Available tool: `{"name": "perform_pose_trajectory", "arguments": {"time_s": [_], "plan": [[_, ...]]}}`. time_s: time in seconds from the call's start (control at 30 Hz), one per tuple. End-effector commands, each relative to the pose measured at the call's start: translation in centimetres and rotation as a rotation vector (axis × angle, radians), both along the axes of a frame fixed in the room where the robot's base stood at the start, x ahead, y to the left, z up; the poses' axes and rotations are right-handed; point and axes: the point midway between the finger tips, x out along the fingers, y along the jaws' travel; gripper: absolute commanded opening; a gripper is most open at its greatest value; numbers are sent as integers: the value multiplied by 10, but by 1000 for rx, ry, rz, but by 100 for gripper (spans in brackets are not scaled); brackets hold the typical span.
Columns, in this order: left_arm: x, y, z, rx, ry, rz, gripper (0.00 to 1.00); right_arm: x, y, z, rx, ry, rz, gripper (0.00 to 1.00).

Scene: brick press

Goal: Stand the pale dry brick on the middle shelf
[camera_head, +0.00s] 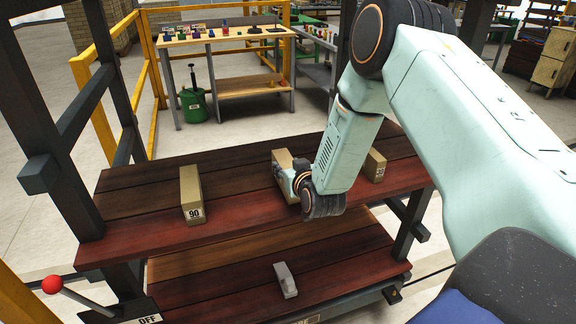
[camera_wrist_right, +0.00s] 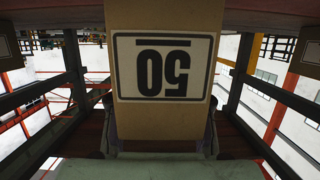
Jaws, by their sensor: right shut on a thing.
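A tan brick (camera_head: 283,162) is held by my right gripper (camera_head: 303,192) at the middle of the upper visible shelf (camera_head: 240,232), largely hidden behind the gripper. The right wrist view shows this brick (camera_wrist_right: 163,115) close up between the fingers, its "50" label upside down in the picture. The gripper is shut on it. I cannot tell whether its base touches the boards. A tan brick labelled "90" (camera_head: 191,195) stands to its left, and another labelled tan brick (camera_head: 375,166) stands to its right, partly behind my arm. My left gripper is not in view.
A lower shelf (camera_head: 215,282) holds a small grey object (camera_head: 286,280). Dark posts (camera_head: 65,170) frame the rack. A red-knobbed lever (camera_head: 53,285) stands at front left. Bare boards lie between the "90" brick and the held one. A workbench (camera_head: 225,38) stands beyond.

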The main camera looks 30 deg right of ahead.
Motion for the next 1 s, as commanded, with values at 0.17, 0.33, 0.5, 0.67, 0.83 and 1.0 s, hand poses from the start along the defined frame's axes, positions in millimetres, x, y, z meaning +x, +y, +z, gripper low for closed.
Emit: {"name": "perform_pose_trajectory", "arguments": {"time_s": [0.17,0.33,0.5,0.67,0.83,1.0], "plan": [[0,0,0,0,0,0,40,1,0,-1,-1,-5,1,14],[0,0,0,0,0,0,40,1,0,-4,-1,-4,1,14],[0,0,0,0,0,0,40,1,0,-4,-1,-4,0,44],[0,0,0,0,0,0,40,1,0,-4,-1,-3,0,57],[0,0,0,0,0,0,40,0,0,-5,0,-1,0,69],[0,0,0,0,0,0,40,0,0,-5,0,-1,0,69]]}}
